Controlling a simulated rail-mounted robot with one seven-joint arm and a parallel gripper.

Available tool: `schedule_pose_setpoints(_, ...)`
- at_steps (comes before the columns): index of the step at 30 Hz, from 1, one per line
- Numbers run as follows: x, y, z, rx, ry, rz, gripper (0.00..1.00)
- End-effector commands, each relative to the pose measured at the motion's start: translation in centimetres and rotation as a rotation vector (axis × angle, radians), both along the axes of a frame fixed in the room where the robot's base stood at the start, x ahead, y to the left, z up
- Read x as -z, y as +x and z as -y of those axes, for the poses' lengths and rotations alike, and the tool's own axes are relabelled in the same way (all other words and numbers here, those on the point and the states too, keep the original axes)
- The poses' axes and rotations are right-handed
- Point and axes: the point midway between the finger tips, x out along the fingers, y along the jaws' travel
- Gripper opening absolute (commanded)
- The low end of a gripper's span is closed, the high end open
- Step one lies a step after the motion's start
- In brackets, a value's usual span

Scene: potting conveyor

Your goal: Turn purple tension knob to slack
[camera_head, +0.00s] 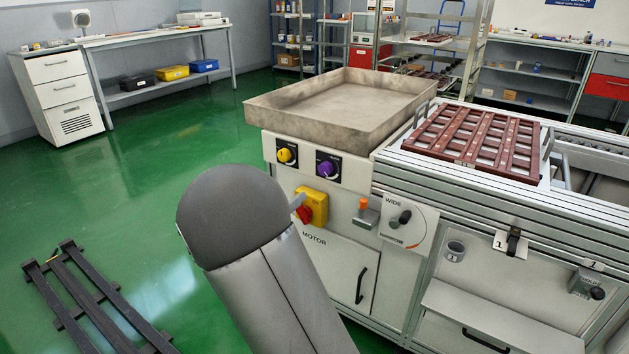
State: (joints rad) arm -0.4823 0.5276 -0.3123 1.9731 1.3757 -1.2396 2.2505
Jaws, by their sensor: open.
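The purple tension knob (325,169) sits on a small black plate on the light grey front panel of the machine, below the large tray. Its pointer and the small lettering around it are too small to read, so I cannot tell its setting. A grey rounded link of my arm stands in the foreground, left of and below the knob. My gripper does not show in this view. The knob is not covered by my arm.
A yellow knob (285,155) is left of the purple one. Below are a red rotary switch on a yellow box (318,207), an orange-tipped part (363,204) and a "WIDE" dial (405,216). A brown slatted tray (475,140) lies on the conveyor. Green floor (150,190) is open at left.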

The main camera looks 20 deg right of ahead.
Motion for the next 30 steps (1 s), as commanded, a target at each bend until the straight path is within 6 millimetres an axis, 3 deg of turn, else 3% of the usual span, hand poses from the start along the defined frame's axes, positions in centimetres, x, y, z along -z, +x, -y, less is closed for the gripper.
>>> schedule_pose_setpoints(18,0.1,6.8,10.9,0.000,-0.002,-0.003,0.57)
schedule_pose_setpoints(24,0.1,8.0,12.6,-0.002,-0.001,-0.003,0.57)
schedule_pose_setpoints(30,0.0,8.2,13.1,-0.003,-0.001,-0.004,0.57)
